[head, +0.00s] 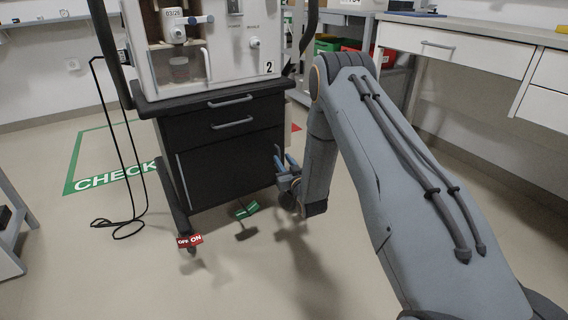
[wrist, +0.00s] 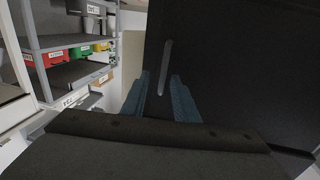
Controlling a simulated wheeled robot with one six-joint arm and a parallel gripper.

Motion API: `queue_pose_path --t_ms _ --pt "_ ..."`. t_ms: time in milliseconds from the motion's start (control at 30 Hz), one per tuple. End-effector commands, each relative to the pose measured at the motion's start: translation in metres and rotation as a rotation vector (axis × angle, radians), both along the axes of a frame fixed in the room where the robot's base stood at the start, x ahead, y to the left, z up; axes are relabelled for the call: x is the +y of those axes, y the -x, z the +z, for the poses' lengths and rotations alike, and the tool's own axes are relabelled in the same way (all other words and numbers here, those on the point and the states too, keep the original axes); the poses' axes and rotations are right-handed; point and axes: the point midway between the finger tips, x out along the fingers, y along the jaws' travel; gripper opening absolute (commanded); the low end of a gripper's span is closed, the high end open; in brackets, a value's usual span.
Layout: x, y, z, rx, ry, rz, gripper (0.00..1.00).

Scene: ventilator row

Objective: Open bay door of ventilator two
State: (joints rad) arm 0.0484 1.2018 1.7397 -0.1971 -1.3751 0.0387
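Ventilator two is a white machine (head: 225,45) marked "2" on a black cart. The cart's lower front door (head: 230,158) looks closed, with a thin upright handle (head: 183,182) near its left edge. My gripper (head: 284,165) is at the cart's lower right edge in the head view, partly hidden by my arm. In the wrist view, my gripper's two blue fingers (wrist: 164,95) are spread apart. An upright grey handle (wrist: 165,68) on a dark panel (wrist: 230,70) shows between and beyond them. I cannot tell which cart face this is, or whether the fingers touch the handle.
Two drawers with bar handles (head: 232,122) sit above the door. A cable (head: 130,225) hangs at left. A shelf with bins (wrist: 72,55) is at left in the wrist view. A workbench (head: 460,40) stands right.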

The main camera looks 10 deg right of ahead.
Motion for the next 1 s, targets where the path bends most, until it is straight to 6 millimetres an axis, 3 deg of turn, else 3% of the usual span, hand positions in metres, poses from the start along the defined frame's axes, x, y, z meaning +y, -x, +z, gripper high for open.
queue_pose_path --t_ms 100,400,600,1000 --pt "0.0038 -0.0088 -0.0004 -0.001 0.000 0.003 0.27" --pt "0.0054 -0.0110 0.0004 0.001 0.000 0.004 0.27" --pt "0.0051 -0.0110 0.0004 0.001 0.000 0.003 0.00" --pt "0.0044 -0.0109 0.0003 0.001 0.000 0.002 0.00"
